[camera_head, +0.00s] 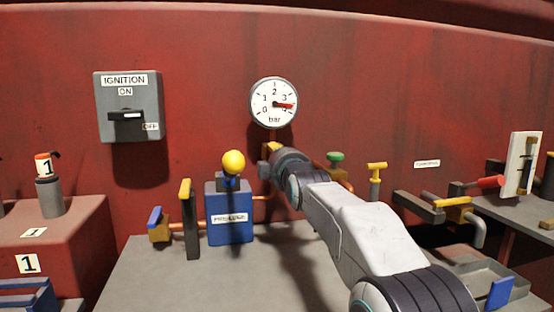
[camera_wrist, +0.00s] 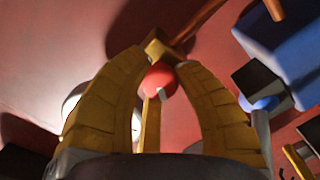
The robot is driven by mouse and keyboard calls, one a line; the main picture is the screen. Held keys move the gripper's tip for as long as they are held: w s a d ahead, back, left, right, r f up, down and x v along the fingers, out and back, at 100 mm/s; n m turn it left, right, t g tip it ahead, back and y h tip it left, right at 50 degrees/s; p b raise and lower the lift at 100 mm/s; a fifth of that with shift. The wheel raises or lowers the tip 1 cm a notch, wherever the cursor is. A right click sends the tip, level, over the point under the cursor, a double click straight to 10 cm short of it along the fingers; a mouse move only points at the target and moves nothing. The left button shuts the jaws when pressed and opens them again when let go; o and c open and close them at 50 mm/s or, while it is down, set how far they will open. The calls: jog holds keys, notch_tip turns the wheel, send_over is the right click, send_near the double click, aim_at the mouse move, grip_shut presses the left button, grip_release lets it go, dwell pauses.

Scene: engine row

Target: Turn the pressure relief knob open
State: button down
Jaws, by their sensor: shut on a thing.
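A red rounded knob (camera_wrist: 158,80) shows between the yellow fingers of my gripper in the wrist view. My gripper (camera_wrist: 160,52) is shut on it, with the fingers curved around both sides. I see no readable label on the knob. In the head view my gripper (camera_head: 270,150) is at the red wall just below the pressure gauge (camera_head: 274,102), and it hides the knob there. The gauge needle points to the right, near 3 bar.
A blue box (camera_head: 229,226) with a yellow ball-topped lever (camera_head: 233,164) stands left of my arm. A green knob (camera_head: 335,156) and a yellow T-handle (camera_head: 376,170) are close on the right. An ignition switch (camera_head: 128,105) is on the wall. The grey bench (camera_head: 150,280) has free room at front left.

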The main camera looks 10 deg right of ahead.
jog(key=n, duration=0.6)
jog(key=shift+n, duration=0.4)
dwell(0.4)
jog(key=c, duration=0.9)
grip_release()
jog(key=shift+o, duration=0.2)
jog(key=shift+s, duration=0.1)
jog(key=s, duration=1.1)
jog(key=shift+s, duration=0.35)
